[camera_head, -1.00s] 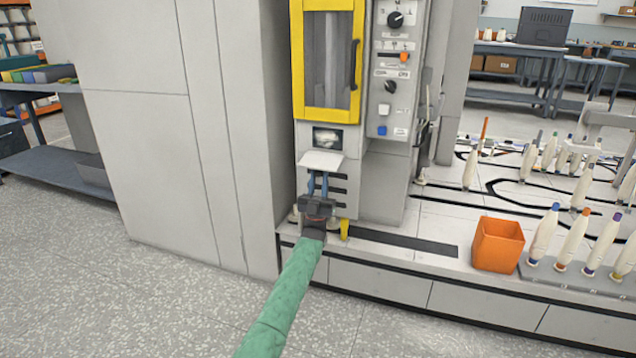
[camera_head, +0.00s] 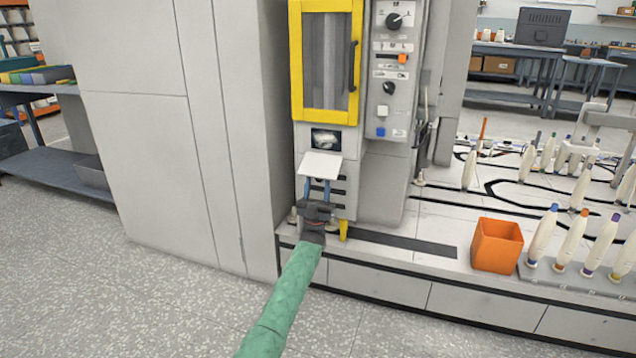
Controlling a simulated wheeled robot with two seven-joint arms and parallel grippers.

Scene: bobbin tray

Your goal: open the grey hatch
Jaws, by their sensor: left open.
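The grey hatch, a pale flap (camera_head: 319,164), is on the front of the machine below the yellow-framed door. It sticks out at a slant, and a small dark opening (camera_head: 326,139) with something whitish inside shows just above it. My left gripper (camera_head: 317,187) is at the flap's lower edge, its two bluish fingers pointing up and apart with nothing between them. The fingertips meet the flap's edge in the picture; I cannot tell whether they touch it. My right gripper is out of view.
The yellow-framed door (camera_head: 298,70) is shut above, beside a control panel (camera_head: 393,90) with knobs. An orange bin (camera_head: 497,246) and several bobbins stand on the ledge to the right. Speckled floor lies clear in front.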

